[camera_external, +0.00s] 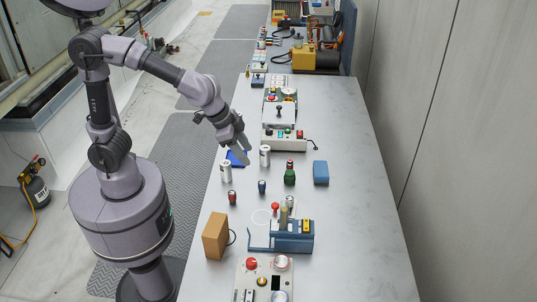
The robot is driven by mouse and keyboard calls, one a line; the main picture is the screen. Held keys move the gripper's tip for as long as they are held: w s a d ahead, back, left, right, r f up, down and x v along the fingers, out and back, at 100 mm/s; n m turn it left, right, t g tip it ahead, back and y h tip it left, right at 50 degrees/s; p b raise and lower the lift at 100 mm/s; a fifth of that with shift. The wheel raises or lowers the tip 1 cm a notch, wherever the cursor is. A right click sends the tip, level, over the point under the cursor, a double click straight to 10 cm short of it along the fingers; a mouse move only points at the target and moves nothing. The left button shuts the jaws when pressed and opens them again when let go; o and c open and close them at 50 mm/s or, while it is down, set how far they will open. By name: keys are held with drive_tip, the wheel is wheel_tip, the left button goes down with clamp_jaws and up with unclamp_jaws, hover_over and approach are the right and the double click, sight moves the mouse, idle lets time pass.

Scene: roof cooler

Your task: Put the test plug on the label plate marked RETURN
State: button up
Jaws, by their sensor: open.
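My gripper (242,156) is open and empty, pointing down above the left side of the grey table, beside a flat blue piece (234,160) that it partly hides. No lettering can be read, so I cannot tell which surface is the label plate marked RETURN. I cannot tell for sure which object is the test plug. Small upright pieces stand in front of the gripper: one with a red part (232,197) and a dark blue one (262,187). Two whitish cylinders (226,172) (265,155) stand to either side of the gripper.
A green bottle (289,174) and a blue block (321,173) stand to the right. An orange-brown box (215,235), a blue fixture (293,240) and a control panel (263,280) are nearer. A white device (283,130) stands behind. The table's right side is clear.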

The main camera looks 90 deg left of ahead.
drive_tip(key=s+r+m, duration=0.1)
drive_tip(key=s+m, duration=0.1)
drive_tip(key=s, duration=0.8)
drive_tip(key=s+a+r+m+t, duration=0.1)
drive_tip(key=s+r+m, duration=0.1)
drive_tip(key=s, duration=0.8)
drive_tip(key=shift+s+a+y, duration=0.3)
drive_tip(key=shift+s+y, duration=0.1)
